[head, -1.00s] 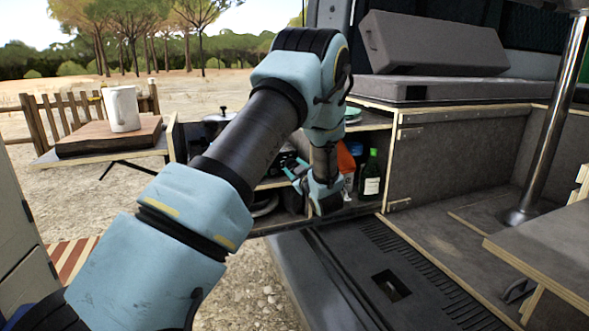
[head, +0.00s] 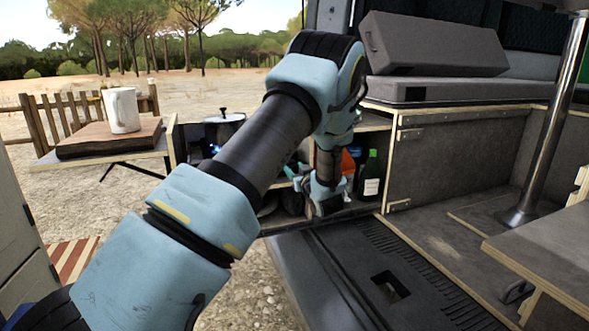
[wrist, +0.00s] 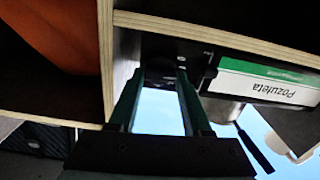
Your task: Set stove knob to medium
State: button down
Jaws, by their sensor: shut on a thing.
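In the wrist view, my gripper (wrist: 161,72) is shut on a dark stove knob (wrist: 162,48) below a plywood edge. The knob's mark is too dark to read, so I cannot tell its setting. In the head view, my arm hides the knob and most of the stove, and my fingertips do not show clearly. A lidded pot (head: 224,128) shows beyond my arm. A small blue glow, like a burner flame, shows under the pot, next to my arm.
Plywood shelves surround my gripper. A green-and-white box (wrist: 265,82) is close by in the wrist view. A white jug (head: 122,110) stands on a wooden board (head: 85,143) at left.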

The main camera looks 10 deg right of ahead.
jog(key=m+p, duration=0.1)
jog(key=m, duration=0.4)
jog(key=shift+d, duration=0.1)
jog(key=shift+m, duration=0.4)
jog(key=shift+c, duration=1.7)
grip_release()
jog(key=s+d+b, duration=0.1)
jog(key=s, duration=0.9)
jog(key=shift+s+d, duration=0.2)
jog(key=shift+s, duration=0.15)
